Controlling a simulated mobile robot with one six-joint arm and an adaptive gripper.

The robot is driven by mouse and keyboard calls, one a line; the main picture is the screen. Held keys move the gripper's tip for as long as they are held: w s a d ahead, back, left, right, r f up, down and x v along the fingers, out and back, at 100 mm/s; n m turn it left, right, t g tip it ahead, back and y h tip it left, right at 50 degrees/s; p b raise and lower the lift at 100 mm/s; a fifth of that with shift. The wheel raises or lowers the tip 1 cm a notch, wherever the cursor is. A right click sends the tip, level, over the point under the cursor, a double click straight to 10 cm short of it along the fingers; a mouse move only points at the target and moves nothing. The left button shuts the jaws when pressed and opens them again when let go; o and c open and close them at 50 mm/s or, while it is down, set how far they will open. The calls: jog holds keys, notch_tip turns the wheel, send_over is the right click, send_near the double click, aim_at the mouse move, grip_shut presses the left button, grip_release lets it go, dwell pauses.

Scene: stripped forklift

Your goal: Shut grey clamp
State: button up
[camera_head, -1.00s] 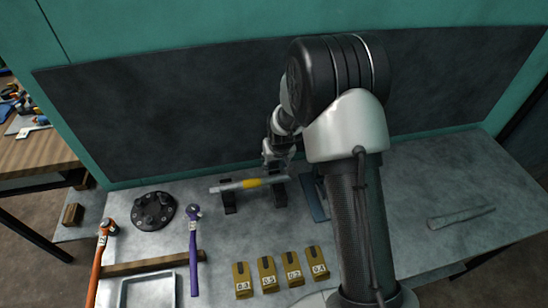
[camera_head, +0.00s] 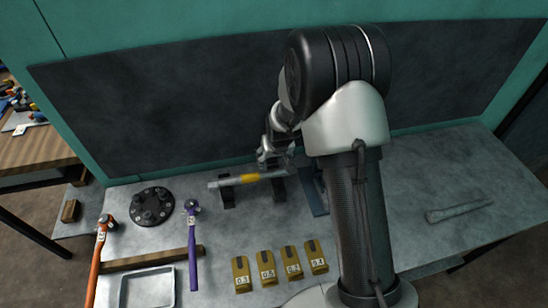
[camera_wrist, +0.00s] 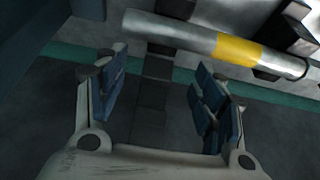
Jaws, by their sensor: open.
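A grey rod with a yellow band (camera_head: 250,178) lies across two dark supports on the bench. The left support (camera_head: 228,197) and right support (camera_head: 279,190) hold it level. My gripper (camera_head: 270,160) is over the right part of the rod. In the wrist view my gripper (camera_wrist: 163,95) is open and empty, its blue pads apart, with the rod ahead of them.
A blue-grey plate (camera_head: 313,193) lies right of the supports. A black flange (camera_head: 152,206), an orange hammer (camera_head: 101,250), a purple hammer (camera_head: 193,240) and a metal tray (camera_head: 148,289) are at left. Several yellow blocks (camera_head: 267,268) stand in front. The right side holds a grey bar (camera_head: 458,211).

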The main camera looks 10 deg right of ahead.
jog(key=s+r, duration=0.9)
jog(key=r, duration=0.3)
jog(key=s+r, duration=0.9)
jog(key=r, duration=0.3)
jog(key=s+r, duration=0.3)
jog(key=s, duration=1.3)
jog(key=shift+s+f, duration=0.1)
jog(key=shift+s, duration=0.25)
jog(key=shift+c, duration=0.8)
